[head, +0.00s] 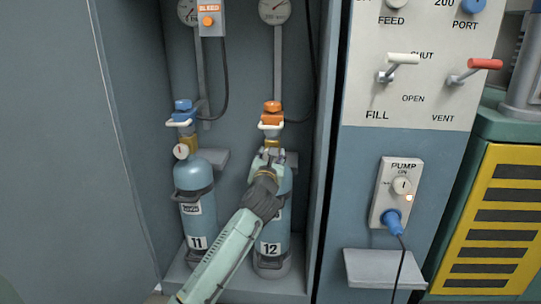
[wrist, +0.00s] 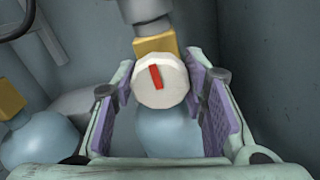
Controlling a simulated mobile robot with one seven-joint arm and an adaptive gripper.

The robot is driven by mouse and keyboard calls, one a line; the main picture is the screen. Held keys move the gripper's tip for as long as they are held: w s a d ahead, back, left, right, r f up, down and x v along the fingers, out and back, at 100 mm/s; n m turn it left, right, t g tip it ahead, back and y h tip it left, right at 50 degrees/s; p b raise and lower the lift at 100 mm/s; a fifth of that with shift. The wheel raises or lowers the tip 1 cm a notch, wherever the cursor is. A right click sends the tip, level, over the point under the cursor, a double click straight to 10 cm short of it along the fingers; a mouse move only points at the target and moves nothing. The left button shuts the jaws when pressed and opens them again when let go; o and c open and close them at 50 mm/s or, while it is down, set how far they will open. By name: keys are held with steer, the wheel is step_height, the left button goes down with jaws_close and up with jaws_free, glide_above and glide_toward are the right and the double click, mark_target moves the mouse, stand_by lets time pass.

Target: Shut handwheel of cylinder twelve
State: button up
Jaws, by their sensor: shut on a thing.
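Cylinder twelve (head: 283,215), blue with a "12" label, stands on the right inside the cabinet. My gripper (head: 268,160) reaches up in front of it to its valve. In the wrist view my gripper (wrist: 162,72) has its purple-padded fingers on either side of the round white handwheel (wrist: 173,92) and is shut on it. A red bar on the handwheel's face is near upright, its top leaning slightly left. A brass valve block (wrist: 155,45) is behind the handwheel. In the head view my gripper hides the handwheel.
Cylinder eleven (head: 193,178) stands close on the left, its white handwheel (head: 181,151) facing out. An orange and white fitting (head: 272,115) sits above cylinder twelve. The cabinet's right wall is close by. A panel with levers and a pump switch (head: 401,186) is farther right.

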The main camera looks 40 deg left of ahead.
stand_by(0.5)
steer(key=o, duration=1.2)
steer(key=shift+c, duration=0.2)
steer(key=v, duration=0.7)
steer(key=shift+s+d, duration=0.15)
steer(key=shift+s, duration=0.05)
